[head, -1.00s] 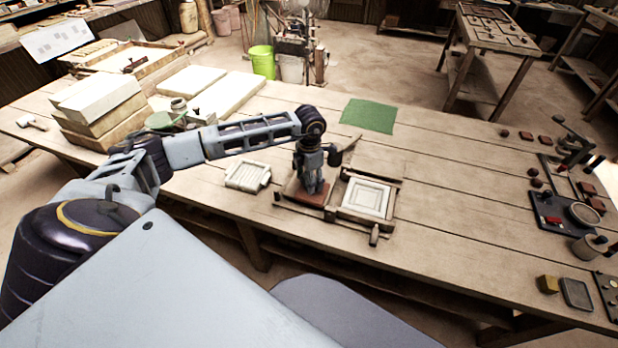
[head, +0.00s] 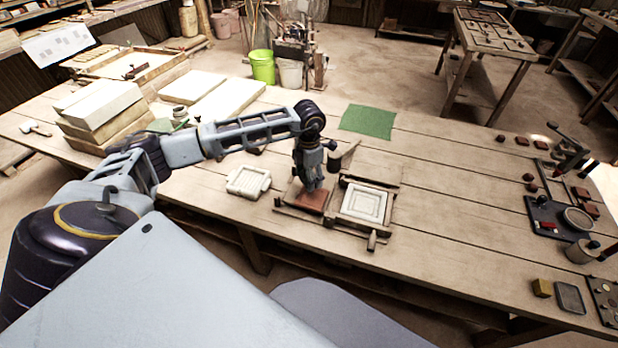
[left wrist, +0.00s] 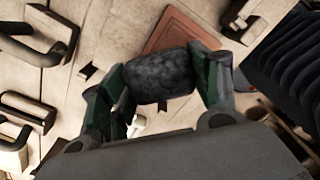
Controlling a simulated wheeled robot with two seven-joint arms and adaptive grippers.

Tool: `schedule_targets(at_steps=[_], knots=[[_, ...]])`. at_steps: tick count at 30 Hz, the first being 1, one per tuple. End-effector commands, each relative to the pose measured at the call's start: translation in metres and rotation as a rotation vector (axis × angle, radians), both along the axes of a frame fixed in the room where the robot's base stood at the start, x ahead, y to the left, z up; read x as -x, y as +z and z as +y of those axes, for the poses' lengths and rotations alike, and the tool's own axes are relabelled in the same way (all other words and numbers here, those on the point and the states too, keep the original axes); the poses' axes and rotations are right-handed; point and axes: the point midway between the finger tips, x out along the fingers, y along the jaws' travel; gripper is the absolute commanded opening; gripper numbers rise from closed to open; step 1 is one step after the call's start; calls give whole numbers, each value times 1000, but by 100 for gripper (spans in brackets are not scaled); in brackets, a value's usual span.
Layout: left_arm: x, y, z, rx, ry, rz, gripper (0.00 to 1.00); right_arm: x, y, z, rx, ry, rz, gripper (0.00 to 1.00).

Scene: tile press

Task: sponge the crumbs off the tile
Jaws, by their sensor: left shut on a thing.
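The reddish-brown tile (head: 311,201) lies on the wooden press frame near the table's front edge. A corner of it also shows in the left wrist view (left wrist: 183,28). My left gripper (head: 313,186) points down just above the tile. In the left wrist view its green-lined fingers are shut on a dark grey, mottled, rounded block that looks like the sponge (left wrist: 160,75). The sponge hides part of the tile there, and I cannot tell whether they touch. Crumbs are too small to make out. My right gripper is not in view.
A pale mould (head: 248,182) lies left of the tile, and a framed pale mould (head: 365,203) stands close on its right. A green cloth (head: 367,121) lies behind. A yellow block (head: 541,288) and a grey tray (head: 569,298) sit far right. The table's middle right is clear.

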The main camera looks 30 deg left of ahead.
Motion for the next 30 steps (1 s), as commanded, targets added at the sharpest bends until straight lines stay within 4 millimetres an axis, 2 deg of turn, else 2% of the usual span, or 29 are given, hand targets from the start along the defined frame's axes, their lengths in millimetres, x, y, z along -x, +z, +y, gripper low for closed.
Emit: schedule_targets(at_steps=[16, 30], knots=[[0, 34, 0, -1, 0, 0, 43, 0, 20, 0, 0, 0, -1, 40], [0, 36, 0, 0, 0, 0, 43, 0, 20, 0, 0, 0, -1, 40]])
